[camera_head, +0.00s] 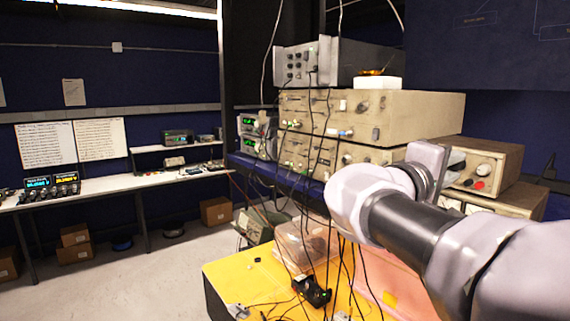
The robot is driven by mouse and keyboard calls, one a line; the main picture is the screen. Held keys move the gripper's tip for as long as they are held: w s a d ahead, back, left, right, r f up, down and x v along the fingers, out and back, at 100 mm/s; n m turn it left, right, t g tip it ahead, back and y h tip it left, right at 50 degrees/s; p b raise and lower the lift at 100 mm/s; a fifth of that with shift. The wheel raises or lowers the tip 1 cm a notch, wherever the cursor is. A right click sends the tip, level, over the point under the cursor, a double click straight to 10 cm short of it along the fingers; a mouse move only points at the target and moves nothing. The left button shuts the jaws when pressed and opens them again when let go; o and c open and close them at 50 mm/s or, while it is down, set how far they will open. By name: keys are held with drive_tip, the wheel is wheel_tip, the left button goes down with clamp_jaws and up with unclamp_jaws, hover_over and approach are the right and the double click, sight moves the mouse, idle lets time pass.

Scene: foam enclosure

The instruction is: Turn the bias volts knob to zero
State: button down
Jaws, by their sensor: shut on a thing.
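My arm comes in from the lower right, and its wrist bends up in front of a beige instrument box (498,155) at the right. My gripper (455,160) is small and partly hidden by my wrist, at the left part of that box's front panel. It is shut on a knob there, which the gripper and wrist mostly hide. To its right on the panel are a light round knob (485,170) and a red terminal (479,185). Labels, the pointer and its setting are too small to read, so I cannot confirm which knob is the bias volts one.
Beige rack units (400,110) are stacked left of my wrist, with a grey unit (345,62) on top. Black cables (318,160) hang in front of them. A yellow-topped table (240,275) with small items stands below. The floor at left is open.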

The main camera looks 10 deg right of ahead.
drive_tip(key=n+p, duration=0.2)
drive_tip(key=n, duration=0.9)
drive_tip(key=shift+r+n, duration=0.15)
drive_tip(key=shift+n, duration=0.45)
drive_tip(key=c, duration=1.5)
unclamp_jaws()
drive_tip(key=b+v, duration=0.1)
drive_tip(key=v, duration=1.6)
drive_tip(key=shift+s, duration=0.25)
